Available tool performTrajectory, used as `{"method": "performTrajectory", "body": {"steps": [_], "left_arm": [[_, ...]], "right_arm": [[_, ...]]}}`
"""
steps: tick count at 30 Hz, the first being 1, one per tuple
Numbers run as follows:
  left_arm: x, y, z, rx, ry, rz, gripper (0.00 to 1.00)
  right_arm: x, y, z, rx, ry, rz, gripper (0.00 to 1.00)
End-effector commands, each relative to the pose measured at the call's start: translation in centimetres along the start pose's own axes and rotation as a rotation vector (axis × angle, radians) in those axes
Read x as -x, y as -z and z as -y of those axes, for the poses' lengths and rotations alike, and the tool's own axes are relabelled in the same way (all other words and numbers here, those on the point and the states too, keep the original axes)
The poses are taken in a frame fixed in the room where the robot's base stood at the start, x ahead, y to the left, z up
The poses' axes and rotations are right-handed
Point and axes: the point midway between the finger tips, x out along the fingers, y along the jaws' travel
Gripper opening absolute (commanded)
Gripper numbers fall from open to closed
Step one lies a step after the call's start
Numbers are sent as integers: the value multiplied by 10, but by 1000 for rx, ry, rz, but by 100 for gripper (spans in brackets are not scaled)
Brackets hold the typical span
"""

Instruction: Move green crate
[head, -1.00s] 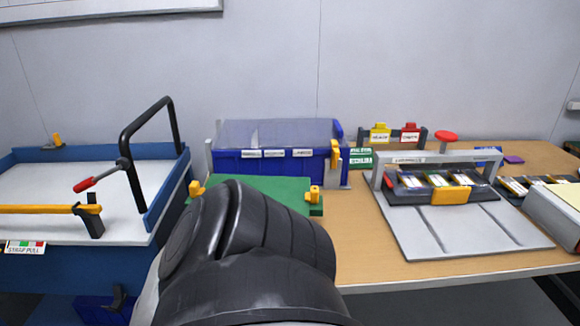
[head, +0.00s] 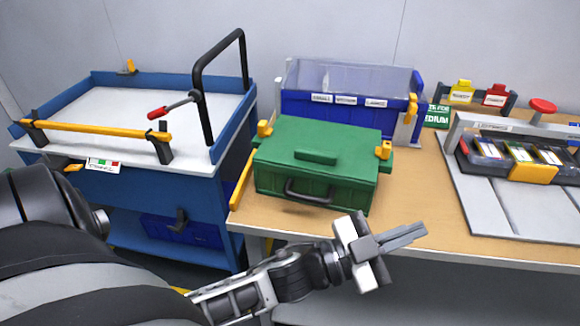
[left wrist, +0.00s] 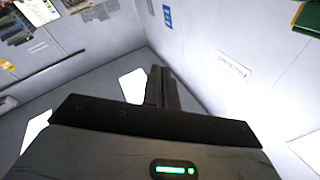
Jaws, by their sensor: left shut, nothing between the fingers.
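The green crate (head: 315,165) sits closed on the wooden table in the head view, with a lid handle on top and a dark handle on its front. Yellow clips stand at its left and right top corners. My left gripper (head: 408,238) is in front of the table edge, right of and below the crate, apart from it. Its fingers are together and empty. The left wrist view shows the shut fingers (left wrist: 161,88) against grey floor and wall. My right gripper is not in view.
A blue cart (head: 228,155) with a black push handle (head: 203,100) stands left of the table. A blue bin (head: 345,108) with a clear cover is right behind the crate. A grey press fixture (head: 495,205) with cells stands at right. Bare wooden table (head: 425,190) lies between crate and fixture.

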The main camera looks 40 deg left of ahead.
Motion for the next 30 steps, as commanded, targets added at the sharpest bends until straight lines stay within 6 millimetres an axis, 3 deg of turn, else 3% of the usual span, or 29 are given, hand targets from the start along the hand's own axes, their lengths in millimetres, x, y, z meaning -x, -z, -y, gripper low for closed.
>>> {"method": "performTrajectory", "body": {"steps": [1,2,3,5,8,11,13,15,18,21,24,30], "left_arm": [[-20,42,0,-150,-139,-191,0],[-24,59,-6,-230,-237,-285,0],[-25,74,-17,-336,-383,-386,0],[-18,80,-30,-495,-631,-479,0],[6,51,-24,-748,-1076,-447,0],[33,8,29,-943,-1449,-193,0],[50,-11,82,-1026,-1625,55,0],[65,-18,131,-1068,-1729,296,0],[82,-17,179,-1082,-1789,547,0],[91,-15,202,-1078,-1806,677,0],[96,-20,205,-1074,-1813,717,0],[104,-50,191,-1071,-1816,712,0]], "right_arm": [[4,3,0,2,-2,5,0],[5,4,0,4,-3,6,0],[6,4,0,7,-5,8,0],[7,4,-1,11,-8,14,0],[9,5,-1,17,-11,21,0],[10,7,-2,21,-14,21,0],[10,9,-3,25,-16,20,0],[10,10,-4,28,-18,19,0],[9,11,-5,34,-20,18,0],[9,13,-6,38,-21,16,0],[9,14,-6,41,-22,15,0],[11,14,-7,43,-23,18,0]]}}
